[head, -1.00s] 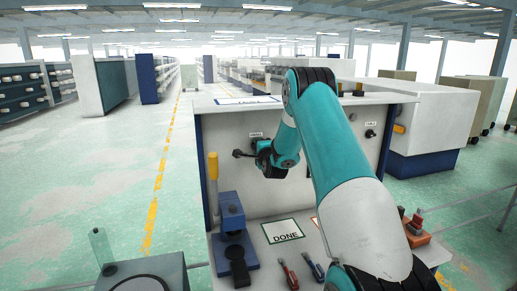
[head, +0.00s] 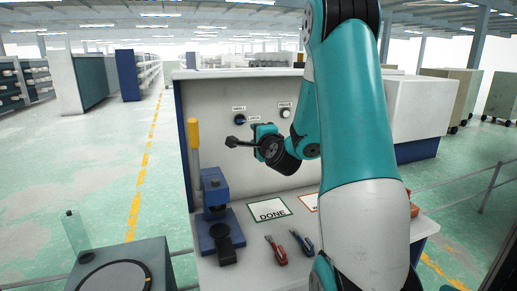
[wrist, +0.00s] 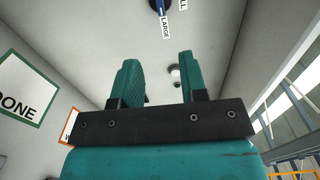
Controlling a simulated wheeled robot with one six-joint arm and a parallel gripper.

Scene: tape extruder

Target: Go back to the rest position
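My gripper (wrist: 157,66) is open and empty; its two teal fingers stand apart in the wrist view. In the head view my arm's wrist end (head: 268,144) is in front of the machine's white panel (head: 222,100), below its controls. A dark selector knob (head: 240,117) with small labels is on the panel, clear of my gripper. The wrist view shows this knob (wrist: 157,5) at the top edge, beside the words LARGE and part of another label. A white round button (head: 285,113) is to its right. My arm hides the panel's right part.
A grey box (head: 120,265) stands at lower left.

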